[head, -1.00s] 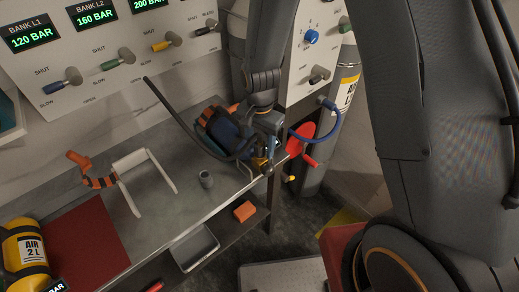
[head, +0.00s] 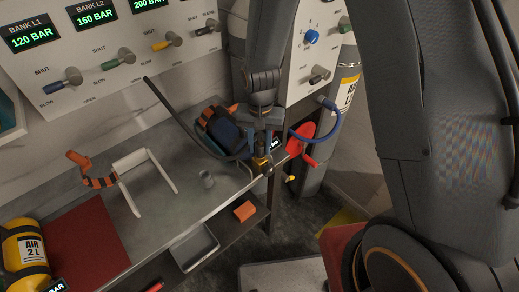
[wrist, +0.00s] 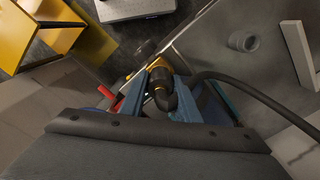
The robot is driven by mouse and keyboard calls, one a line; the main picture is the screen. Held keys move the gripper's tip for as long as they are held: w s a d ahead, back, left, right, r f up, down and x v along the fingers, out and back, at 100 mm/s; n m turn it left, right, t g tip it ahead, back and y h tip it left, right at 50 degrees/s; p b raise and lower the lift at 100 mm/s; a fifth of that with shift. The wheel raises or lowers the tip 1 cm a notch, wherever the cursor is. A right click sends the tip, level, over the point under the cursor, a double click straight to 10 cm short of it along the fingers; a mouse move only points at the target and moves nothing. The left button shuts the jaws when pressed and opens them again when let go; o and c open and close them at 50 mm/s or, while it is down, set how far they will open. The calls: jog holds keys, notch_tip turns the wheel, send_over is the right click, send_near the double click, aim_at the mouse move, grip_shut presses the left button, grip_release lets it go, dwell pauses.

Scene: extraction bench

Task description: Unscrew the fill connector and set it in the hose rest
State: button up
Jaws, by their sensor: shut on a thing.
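My gripper (head: 262,158) is at the bench's right front corner, pointing down. In the wrist view its two blue fingers (wrist: 160,84) are shut on the fill connector (wrist: 161,88), a dark elbow fitting with brass-yellow parts. A black hose (wrist: 235,84) runs from it to the right; the hose (head: 180,118) also arcs over the bench in the head view. The connector's lower end is hidden, so I cannot tell whether its thread is engaged. A small grey cup (head: 206,179) and a white rack with two bars (head: 130,160) stand on the bench; which is the hose rest is unclear.
The bench middle is mostly clear.

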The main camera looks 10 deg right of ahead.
jog(key=n, duration=0.6)
jog(key=shift+s, duration=0.1)
jog(key=n, duration=1.6)
jog(key=shift+n, duration=0.3)
jog(key=o, duration=1.2)
jog(key=shift+c, duration=0.2)
